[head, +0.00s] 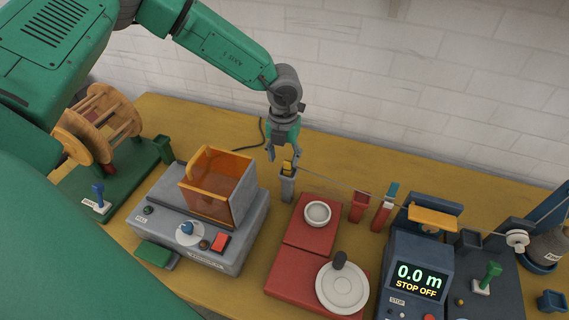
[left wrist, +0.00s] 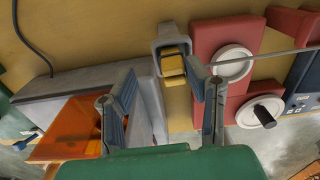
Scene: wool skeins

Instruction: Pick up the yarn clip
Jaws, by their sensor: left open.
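The yarn clip looks to be the small yellow piece (head: 288,167) in the top of a narrow grey holder (head: 287,188) near the middle of the table. In the left wrist view the yellow piece (left wrist: 173,66) sits inside the grey holder's rim (left wrist: 157,46). My left gripper (head: 284,156) points down just above the holder, its fingers spread and empty. In the left wrist view my left gripper's fingers (left wrist: 161,82) appear on either side of the yellow piece, the right finger overlapping its edge. I cannot tell whether they touch it. My right gripper is not in view.
A grey machine with an orange guard (head: 216,184) stands left of the holder. A red scale-like base (head: 296,262) with white dishes is to the right. A thin strand (head: 330,180) runs right towards a dark meter (head: 417,278). Bare table lies behind the holder.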

